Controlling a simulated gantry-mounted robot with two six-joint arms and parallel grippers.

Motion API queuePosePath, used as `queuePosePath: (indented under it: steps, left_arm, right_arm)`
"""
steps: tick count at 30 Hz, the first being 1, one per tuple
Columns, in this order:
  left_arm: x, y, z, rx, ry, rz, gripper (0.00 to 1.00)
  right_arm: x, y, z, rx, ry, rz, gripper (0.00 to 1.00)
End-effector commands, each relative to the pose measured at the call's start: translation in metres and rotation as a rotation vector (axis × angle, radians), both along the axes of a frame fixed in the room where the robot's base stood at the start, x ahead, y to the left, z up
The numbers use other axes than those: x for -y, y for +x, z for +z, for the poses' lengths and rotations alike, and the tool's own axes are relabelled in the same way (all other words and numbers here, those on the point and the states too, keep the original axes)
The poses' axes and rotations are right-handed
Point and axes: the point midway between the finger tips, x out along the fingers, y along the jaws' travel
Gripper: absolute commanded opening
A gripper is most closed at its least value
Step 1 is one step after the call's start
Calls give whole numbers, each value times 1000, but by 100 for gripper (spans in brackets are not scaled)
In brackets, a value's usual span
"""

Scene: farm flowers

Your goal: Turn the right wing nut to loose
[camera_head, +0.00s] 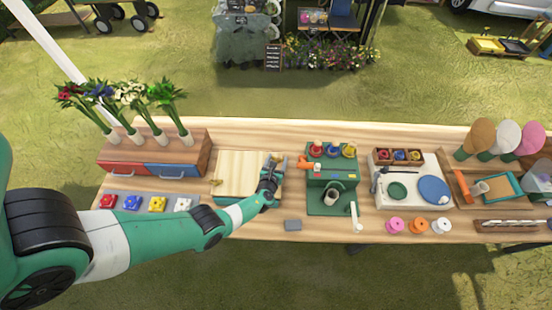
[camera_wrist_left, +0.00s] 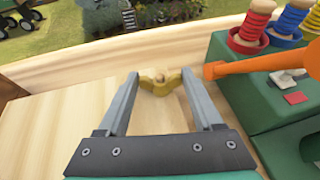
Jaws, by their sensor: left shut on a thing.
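The right wing nut (camera_wrist_left: 160,83) is brass-yellow with two wings and sits near the far edge of the pale wooden press board (camera_head: 236,182). My left gripper (camera_head: 275,161) is over the board's right side. In the left wrist view, its two grey fingers (camera_wrist_left: 159,77) stand on either side of the wing nut, with the wing ends at the fingertips, shut on it. In the head view the gripper mostly hides this nut. Another brass wing nut (camera_head: 216,182) sits at the board's left edge. My right gripper is not in view.
A green device (camera_head: 331,180) with an orange lever (camera_wrist_left: 258,66) and colored spools stands close on the right. A drawer box (camera_head: 153,164) with flower bunches is at left. Colored blocks (camera_head: 133,202) lie in front of it. A small grey block (camera_head: 292,225) lies near the front edge.

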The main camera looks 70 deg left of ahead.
Motion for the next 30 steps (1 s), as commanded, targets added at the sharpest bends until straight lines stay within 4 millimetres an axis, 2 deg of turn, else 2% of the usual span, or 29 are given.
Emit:
queuePosePath:
  steps: [6,12,26,27,30]
  left_arm:
    - [1,4,-2,1,2,119,12]
    - [1,3,-1,-1,2,180,12]
    - [2,2,-1,-4,0,199,12]
    - [2,2,-1,-4,0,199,69]
    - [2,2,-1,-4,0,198,87]
  right_arm:
    - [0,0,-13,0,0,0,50]
    - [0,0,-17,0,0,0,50]
    - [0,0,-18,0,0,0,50]
    - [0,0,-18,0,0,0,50]
    - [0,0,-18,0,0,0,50]
